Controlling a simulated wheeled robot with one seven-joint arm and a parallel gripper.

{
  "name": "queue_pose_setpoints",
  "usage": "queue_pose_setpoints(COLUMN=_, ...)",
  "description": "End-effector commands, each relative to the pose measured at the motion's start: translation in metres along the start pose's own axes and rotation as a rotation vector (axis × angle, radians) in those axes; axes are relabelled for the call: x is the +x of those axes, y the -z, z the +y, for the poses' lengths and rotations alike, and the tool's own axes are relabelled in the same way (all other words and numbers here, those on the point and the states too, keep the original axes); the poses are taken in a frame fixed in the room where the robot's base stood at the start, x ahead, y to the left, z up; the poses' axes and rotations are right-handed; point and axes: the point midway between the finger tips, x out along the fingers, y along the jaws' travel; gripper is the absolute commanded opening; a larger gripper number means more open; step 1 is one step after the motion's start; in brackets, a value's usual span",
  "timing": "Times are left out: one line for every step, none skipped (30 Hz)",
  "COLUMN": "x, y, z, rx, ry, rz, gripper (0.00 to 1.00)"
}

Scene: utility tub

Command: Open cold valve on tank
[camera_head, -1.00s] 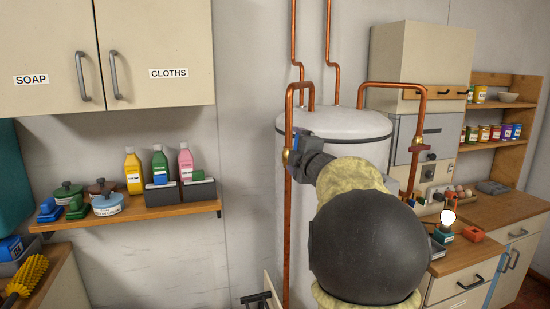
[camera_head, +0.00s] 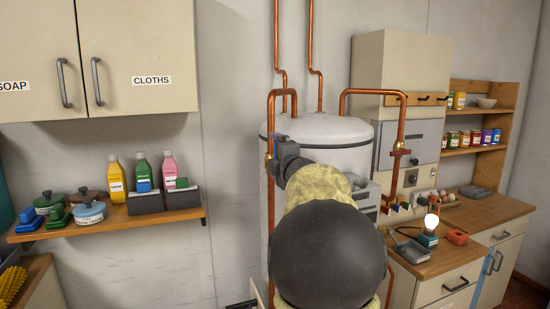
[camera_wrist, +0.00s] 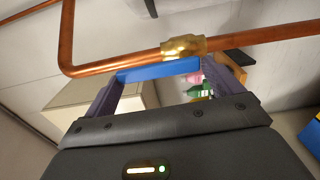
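A white tank (camera_head: 318,128) stands in the middle of the head view with copper pipes around it. On its left pipe is a brass valve (camera_head: 269,155) with a blue handle (camera_head: 278,138), mostly hidden by my gripper (camera_head: 279,148). The wrist view shows the brass fitting (camera_wrist: 183,47) on the copper pipe and the blue handle (camera_wrist: 157,70) beneath it. My gripper's fingers (camera_wrist: 162,78) are wide apart, with the blue handle spanning the space at their tips. I cannot tell whether they touch it. A valve with a red handle (camera_head: 401,152) is on the right pipe.
A shelf (camera_head: 110,224) with bottles and pots is on the left, below a wall cabinet (camera_head: 135,50). My arm covers the tank's lower front.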

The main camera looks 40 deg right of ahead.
Motion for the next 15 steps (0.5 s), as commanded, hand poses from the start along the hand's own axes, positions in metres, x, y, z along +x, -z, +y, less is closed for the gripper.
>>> queue_pose_setpoints(x=0.000, y=0.000, z=-0.002, rx=0.001, ry=0.002, rz=0.000, gripper=1.00)
queue_pose_setpoints(x=0.000, y=0.001, z=-0.001, rx=0.002, ry=0.002, rz=0.001, gripper=1.00)
queue_pose_setpoints(x=0.000, y=0.001, z=-0.001, rx=0.003, ry=0.001, rz=0.001, gripper=1.00)
queue_pose_setpoints(x=0.000, y=0.001, z=-0.001, rx=0.003, ry=0.001, rz=0.001, gripper=1.00)
queue_pose_setpoints(x=0.000, y=0.001, z=-0.001, rx=0.004, ry=0.000, rz=0.001, gripper=1.00)
queue_pose_setpoints(x=0.000, y=0.001, z=0.000, rx=0.004, ry=0.000, rz=0.001, gripper=1.00)
queue_pose_setpoints(x=0.000, y=0.001, z=0.000, rx=0.004, ry=-0.001, rz=0.002, gripper=1.00)
queue_pose_setpoints(x=0.000, y=0.001, z=0.000, rx=0.005, ry=-0.001, rz=0.002, gripper=1.00)
queue_pose_setpoints(x=-0.001, y=0.001, z=0.000, rx=0.005, ry=-0.001, rz=0.002, gripper=1.00)
queue_pose_setpoints(x=-0.002, y=0.001, z=0.000, rx=0.005, ry=-0.002, rz=0.002, gripper=1.00)
queue_pose_setpoints(x=-0.004, y=0.001, z=0.000, rx=0.006, ry=-0.002, rz=0.002, gripper=1.00)
queue_pose_setpoints(x=-0.007, y=0.001, z=0.001, rx=0.006, ry=-0.003, rz=0.002, gripper=1.00)
queue_pose_setpoints(x=-0.009, y=0.001, z=0.001, rx=0.006, ry=-0.003, rz=0.001, gripper=1.00)
queue_pose_setpoints(x=-0.013, y=0.001, z=0.001, rx=0.006, ry=-0.003, rz=0.001, gripper=1.00)
queue_pose_setpoints(x=-0.018, y=0.001, z=0.000, rx=0.007, ry=-0.004, rz=0.001, gripper=1.00)
